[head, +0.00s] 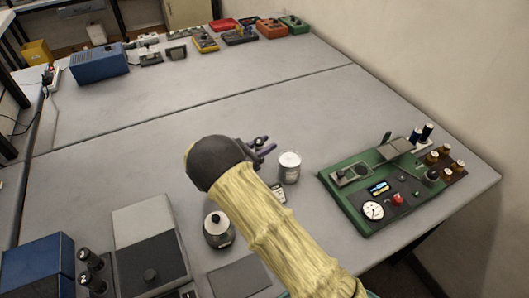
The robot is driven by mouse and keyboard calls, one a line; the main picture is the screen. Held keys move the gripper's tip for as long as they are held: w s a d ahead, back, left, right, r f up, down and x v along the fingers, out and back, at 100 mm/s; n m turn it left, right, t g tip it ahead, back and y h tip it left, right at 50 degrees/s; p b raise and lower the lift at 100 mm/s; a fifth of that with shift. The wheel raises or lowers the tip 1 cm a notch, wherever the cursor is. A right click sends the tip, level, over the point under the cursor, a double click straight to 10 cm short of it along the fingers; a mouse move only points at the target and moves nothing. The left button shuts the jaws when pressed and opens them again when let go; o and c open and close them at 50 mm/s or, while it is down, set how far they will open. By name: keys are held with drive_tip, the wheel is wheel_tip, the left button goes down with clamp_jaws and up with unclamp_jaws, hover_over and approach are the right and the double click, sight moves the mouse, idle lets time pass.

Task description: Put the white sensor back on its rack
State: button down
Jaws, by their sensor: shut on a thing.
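My gripper (264,147), with purple fingers, is near the middle of the table, partly hidden behind my dark wrist. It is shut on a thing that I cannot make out. A white-topped grey cylinder (289,167) stands upright just right of the fingers; I cannot tell if they touch it. I cannot clearly identify the white sensor or its rack. A small pale piece (279,193) shows beside my arm, partly covered by it.
A metal jar with a black knob (217,232) stands left of my forearm. A green instrument board (349,202) lies at right. Grey-and-black equipment (148,235) and a blue box (38,268) are at front left.

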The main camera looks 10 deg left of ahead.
drive_tip(key=shift+w+f+p, duration=0.15)
drive_tip(key=shift+f+p, duration=0.25)
drive_tip(key=shift+f, duration=1.45)
drive_tip(key=shift+s, duration=0.2)
drive_tip(key=shift+f, duration=0.1)
drive_tip(key=c, duration=1.1)
unclamp_jaws()
drive_tip(key=shift+w, duration=0.1)
drive_tip(key=shift+d, duration=0.1)
drive_tip(key=b+v, duration=0.2)
drive_tip(key=v, duration=0.5)
drive_tip(key=shift+s+a, duration=0.2)
drive_tip(key=shift+s, duration=0.05)
